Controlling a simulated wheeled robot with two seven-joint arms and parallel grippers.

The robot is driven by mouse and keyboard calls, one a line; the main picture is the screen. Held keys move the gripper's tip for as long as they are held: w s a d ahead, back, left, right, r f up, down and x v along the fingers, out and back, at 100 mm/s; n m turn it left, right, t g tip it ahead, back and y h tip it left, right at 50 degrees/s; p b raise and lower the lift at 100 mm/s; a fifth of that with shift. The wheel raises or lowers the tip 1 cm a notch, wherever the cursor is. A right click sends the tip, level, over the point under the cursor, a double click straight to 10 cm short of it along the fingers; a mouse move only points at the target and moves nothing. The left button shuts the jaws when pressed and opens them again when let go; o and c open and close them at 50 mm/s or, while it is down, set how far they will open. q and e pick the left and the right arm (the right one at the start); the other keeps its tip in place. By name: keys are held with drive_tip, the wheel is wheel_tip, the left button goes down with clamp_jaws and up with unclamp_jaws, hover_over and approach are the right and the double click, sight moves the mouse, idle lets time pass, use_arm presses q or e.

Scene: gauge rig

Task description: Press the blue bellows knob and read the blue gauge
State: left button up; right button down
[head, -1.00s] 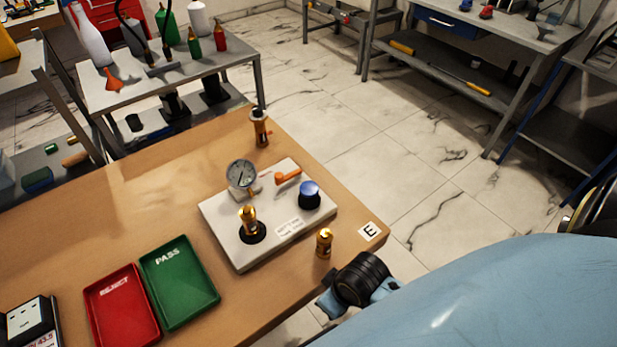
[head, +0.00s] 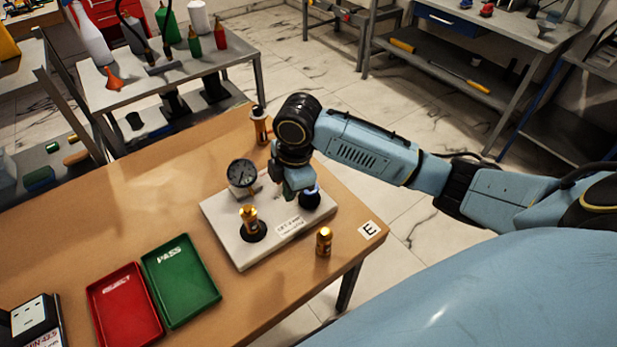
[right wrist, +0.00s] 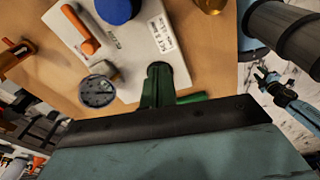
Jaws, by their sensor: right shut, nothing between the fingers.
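The blue bellows knob (head: 313,193) with its black base stands at the right of a white plate (head: 239,258); my right gripper partly hides it in the head view. Its blue top shows in the right wrist view (right wrist: 117,9). The round gauge (head: 242,172) stands at the plate's back left, its face dark in the head view and its reading too small to tell; it also shows in the right wrist view (right wrist: 98,91). My right gripper (head: 290,192) is shut and empty, pointing down over the plate beside the knob; I cannot tell if it touches.
A brass fitting (head: 248,217) sits on the plate, and another (head: 324,241) stands on the table at its right. The orange lever (right wrist: 80,30) lies near the knob. A red tray (head: 124,306) and green tray (head: 181,281) lie at left. A brass-and-black piece (head: 259,126) stands behind.

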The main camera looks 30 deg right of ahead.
drive_tip(key=w+d+r+n+h, duration=0.1)
drive_tip(key=w+d+r+n, duration=0.1)
drive_tip(key=w+d+r, duration=0.2)
drive_tip(key=d+r, duration=0.3)
drive_tip(key=r, duration=0.1)
drive_tip(key=shift+d+r+g, duration=0.25)
drive_tip(key=shift+r+g, duration=0.1)
drive_tip(key=shift+g, duration=0.05)
wheel_tip(320, 180, down, 14)
drive_tip(key=shift+w+b, duration=0.1)
drive_tip(key=shift+b, duration=0.8)
drive_tip(key=shift+f, duration=1.35)
